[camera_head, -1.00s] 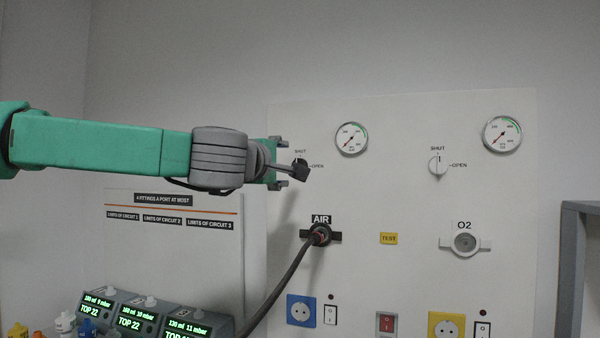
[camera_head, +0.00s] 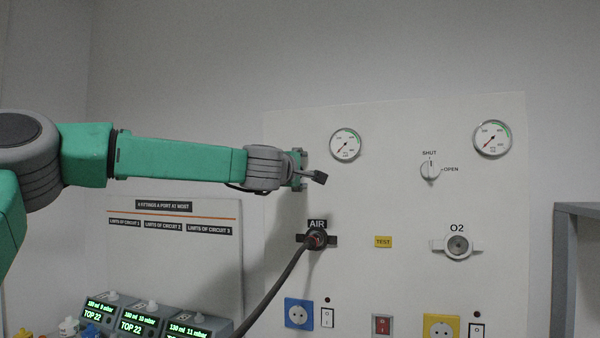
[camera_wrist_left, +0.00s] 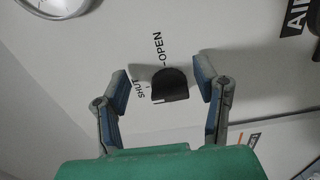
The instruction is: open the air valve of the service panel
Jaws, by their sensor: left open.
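The air valve is a black knob (camera_wrist_left: 170,85) on the white service panel (camera_head: 385,200), with SHUT and OPEN printed beside it in the left wrist view. My left gripper (camera_wrist_left: 164,84) is open, with one finger on each side of the knob and a visible gap on both sides. I cannot tell the knob's setting or the depth of the fingers around it. In the head view my left gripper (camera_head: 300,170) is at the panel's upper left, above the AIR port (camera_head: 317,239), and hides the knob. My right gripper is not in view.
A dark hose (camera_head: 278,285) runs from the AIR port down left. Monitors (camera_head: 138,322) stand at lower left. A grey frame (camera_head: 562,270) stands at right.

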